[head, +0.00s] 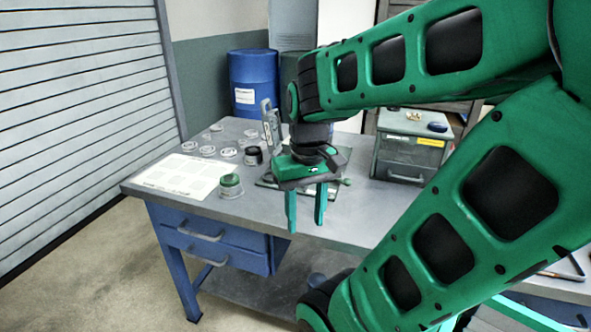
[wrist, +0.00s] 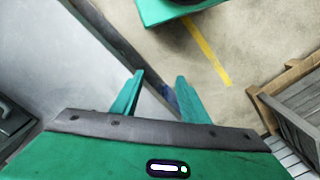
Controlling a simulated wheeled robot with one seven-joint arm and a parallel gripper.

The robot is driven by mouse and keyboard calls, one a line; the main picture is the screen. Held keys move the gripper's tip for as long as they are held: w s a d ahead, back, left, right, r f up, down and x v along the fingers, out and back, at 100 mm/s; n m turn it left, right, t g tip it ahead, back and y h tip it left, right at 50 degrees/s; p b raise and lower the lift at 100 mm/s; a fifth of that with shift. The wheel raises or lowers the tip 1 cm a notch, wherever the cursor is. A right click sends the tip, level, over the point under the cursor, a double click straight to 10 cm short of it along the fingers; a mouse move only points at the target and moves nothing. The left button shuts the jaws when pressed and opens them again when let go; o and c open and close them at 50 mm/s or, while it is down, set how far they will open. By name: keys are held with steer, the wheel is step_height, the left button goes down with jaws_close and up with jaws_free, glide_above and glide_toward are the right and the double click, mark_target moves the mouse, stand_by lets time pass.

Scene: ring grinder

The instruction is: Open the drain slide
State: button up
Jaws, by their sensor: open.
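I cannot make out a drain slide for certain in either view. An upright grey metal piece (head: 270,128) stands on the workbench (head: 330,228), behind my gripper. A low fixture with a pale green rod end (head: 346,182) is mostly hidden behind my gripper. My gripper (head: 305,224) points down near the bench's front edge, its two green fingers apart with nothing between them. In the wrist view the fingers (wrist: 160,77) are also apart and empty, over the bench edge, with floor beyond.
A grey-green box (head: 412,150) with small items on top stands on the bench at right. Small clear dishes (head: 208,151), a green-lidded jar (head: 230,185) and a white sheet (head: 182,177) lie at left. A blue barrel (head: 254,82) stands behind. The bench's front middle is clear.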

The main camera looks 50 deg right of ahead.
steer(key=w+d+r+n, duration=0.3)
steer(key=w+d+n, duration=0.2)
steer(key=w+d, duration=0.45)
steer(key=w+d+r+n, duration=0.3)
steer(key=w+d+n, duration=0.2)
steer(key=w+d, duration=0.5)
steer(key=f, duration=1)
steer(key=shift+s+d+f, duration=0.1)
steer(key=shift+s+d, duration=0.05)
steer(key=shift+s, duration=0.15)
